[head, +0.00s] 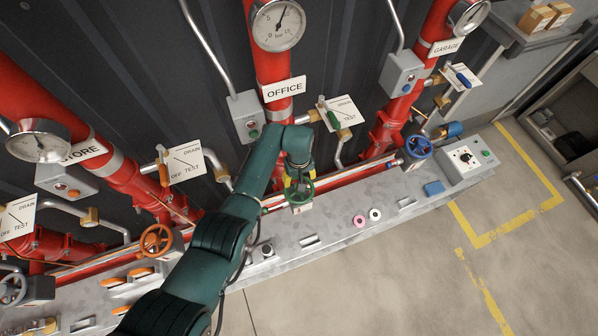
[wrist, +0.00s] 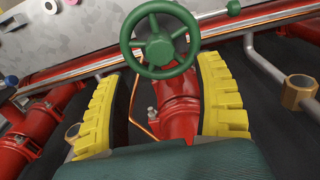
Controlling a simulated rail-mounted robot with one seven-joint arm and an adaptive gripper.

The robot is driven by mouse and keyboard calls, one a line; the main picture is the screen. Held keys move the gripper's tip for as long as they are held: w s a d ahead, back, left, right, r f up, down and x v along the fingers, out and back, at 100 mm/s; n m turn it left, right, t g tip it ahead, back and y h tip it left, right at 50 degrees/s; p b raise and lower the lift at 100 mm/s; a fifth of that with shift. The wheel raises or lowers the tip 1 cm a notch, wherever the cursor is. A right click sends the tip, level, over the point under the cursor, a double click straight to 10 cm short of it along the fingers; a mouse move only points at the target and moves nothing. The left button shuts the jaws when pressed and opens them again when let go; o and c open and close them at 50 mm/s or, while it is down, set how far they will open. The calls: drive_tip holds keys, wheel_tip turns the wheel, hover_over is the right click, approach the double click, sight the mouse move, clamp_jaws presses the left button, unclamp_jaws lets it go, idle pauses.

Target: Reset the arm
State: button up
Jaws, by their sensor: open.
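My arm reaches up from the bottom of the head view and bends down at the OFFICE pipe. My gripper (head: 298,182) is above the green handwheel (head: 300,194), partly hidden by my wrist. In the wrist view my gripper (wrist: 160,85) has its two yellow ribbed fingers spread wide apart, with nothing held between them. The green handwheel (wrist: 158,45) shows just beyond and between the fingertips. I cannot tell whether the fingers touch its rim.
Red pipes with gauges stand along the dark wall. An orange handwheel (head: 156,240) is to the left and a blue handwheel (head: 418,147) to the right. Test valves, such as the OFFICE plate (head: 344,110), stick out nearby. The floor (head: 400,270) in front is clear.

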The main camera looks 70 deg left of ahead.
idle(0.5)
drive_tip(key=w+d+r+m+t+y+p, duration=0.15)
drive_tip(key=w+d+r+m, duration=0.25)
drive_tip(key=w+d, duration=1)
drive_tip(key=w+d+r+m+t, duration=0.3)
drive_tip(key=w+d+r, duration=0.3)
drive_tip(key=d+r, duration=0.25)
drive_tip(key=w+d+r+m+t, duration=0.35)
drive_tip(key=w+d+r, duration=0.3)
drive_tip(key=r, duration=0.35)
drive_tip(key=s+d+r+m+t+h, duration=0.1)
drive_tip(key=s+d+r+t, duration=0.15)
drive_tip(key=d+r, duration=0.4)
drive_tip(key=s+d+r+m+t+p, duration=0.1)
drive_tip(key=d+r+m+t, duration=0.15)
drive_tip(key=r, duration=0.65)
drive_tip(key=s+d+r+t+h, duration=0.1)
drive_tip(key=d+r+t, duration=0.2)
drive_tip(key=d+r, duration=0.35)
drive_tip(key=s+r+m+t, duration=0.2)
drive_tip(key=s+r, duration=0.4)
drive_tip(key=r, duration=0.3)
drive_tip(key=s+r+m+t, duration=0.2)
drive_tip(key=s+r+t, duration=0.2)
drive_tip(key=r, duration=0.4)
drive_tip(key=shift+s+r, duration=0.35)
drive_tip(key=shift+s, duration=0.55)
